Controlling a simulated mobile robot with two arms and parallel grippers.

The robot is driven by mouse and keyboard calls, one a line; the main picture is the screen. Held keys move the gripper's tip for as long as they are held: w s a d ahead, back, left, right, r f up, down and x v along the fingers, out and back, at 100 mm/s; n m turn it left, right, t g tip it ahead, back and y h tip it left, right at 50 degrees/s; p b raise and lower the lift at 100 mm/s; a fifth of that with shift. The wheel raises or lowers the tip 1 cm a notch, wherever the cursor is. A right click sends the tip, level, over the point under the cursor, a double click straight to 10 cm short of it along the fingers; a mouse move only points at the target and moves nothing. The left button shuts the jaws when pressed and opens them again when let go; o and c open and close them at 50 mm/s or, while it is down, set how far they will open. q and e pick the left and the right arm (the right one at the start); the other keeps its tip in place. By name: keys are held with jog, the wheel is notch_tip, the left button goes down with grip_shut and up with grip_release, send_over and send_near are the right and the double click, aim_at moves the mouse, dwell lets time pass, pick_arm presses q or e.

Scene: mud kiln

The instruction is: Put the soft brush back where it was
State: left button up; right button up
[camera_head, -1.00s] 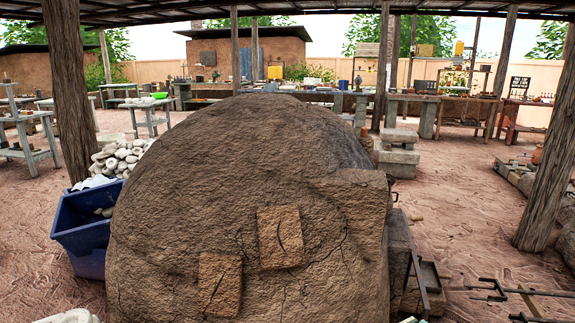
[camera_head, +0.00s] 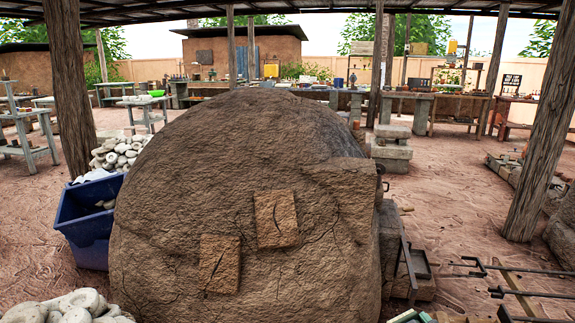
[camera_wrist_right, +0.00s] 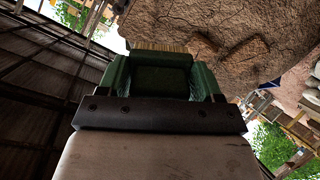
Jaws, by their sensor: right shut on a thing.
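My right gripper (camera_wrist_right: 160,62) shows in the right wrist view, with green fingers on either side of a dark middle. It is shut on what I take to be the soft brush; only a thin straw-coloured strip (camera_wrist_right: 160,46) of it shows beyond the fingers. The rest of the brush is hidden. The view is turned over, so the brush's tilt is hard to tell. I cannot make out the place the brush came from.
A big mud kiln (camera_head: 240,150) fills the middle ahead. A blue bin (camera_head: 88,230) stands at its left. Pale lumps (camera_head: 70,308) lie at lower left. Metal rods (camera_head: 520,268) lie at lower right. Posts (camera_head: 540,140) stand at both sides. Open ground (camera_head: 440,200) lies right of the kiln.

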pick_arm(q)
jog(key=s+r+p, duration=0.1)
jog(key=s+p, duration=0.8)
jog(key=s, duration=0.2)
jog(key=shift+s+d+r+g+h+p, duration=0.2)
jog(key=shift+s+r+g+h+p, duration=0.1)
jog(key=shift+r+g+p, duration=0.1)
pick_arm(e)
jog(key=s+a+r, duration=0.1)
jog(key=s+r, duration=0.1)
jog(key=s, duration=0.3)
jog(key=s+a+r+n+y, duration=0.1)
jog(key=s+r, duration=0.1)
jog(key=s, duration=0.3)
jog(key=shift+s+a+r+y, duration=0.3)
jog(key=shift+a+r, duration=0.1)
